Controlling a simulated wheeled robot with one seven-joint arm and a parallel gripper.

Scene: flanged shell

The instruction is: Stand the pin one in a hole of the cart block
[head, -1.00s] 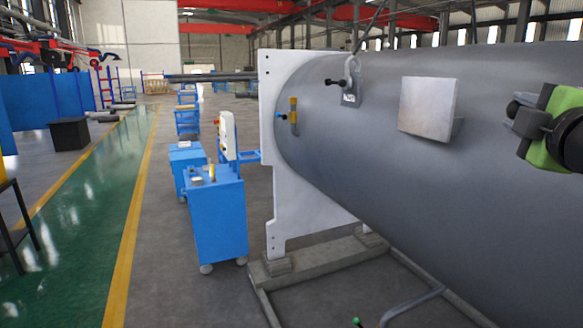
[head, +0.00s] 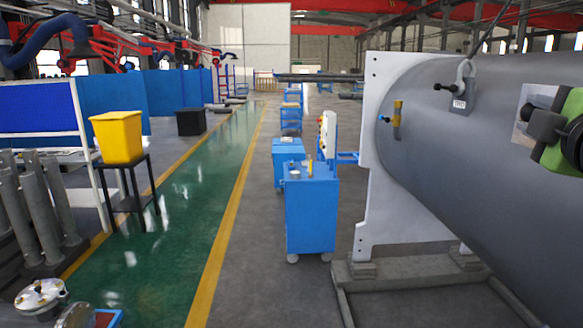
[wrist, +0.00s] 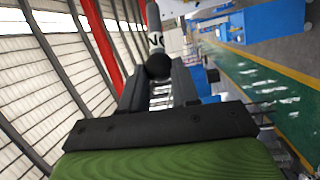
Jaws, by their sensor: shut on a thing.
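My gripper (head: 540,120) is at the right edge of the head view, in front of the big grey shell. In the wrist view my gripper (wrist: 157,78) is shut on a pin with a dark round knob (wrist: 158,66) and a pale shaft (wrist: 153,18) carrying dark lettering. Whether it is pin one I cannot read. The blue cart (head: 311,212) stands on the floor left of the shell, well away from my gripper. The block's holes are too small to make out.
The grey shell (head: 440,150) with its white flange plate (head: 376,190) fills the right side. A yellow bin (head: 117,138) on a black stand and grey cylinders (head: 40,215) are on the left. The green walkway (head: 170,240) and grey floor before the cart are open.

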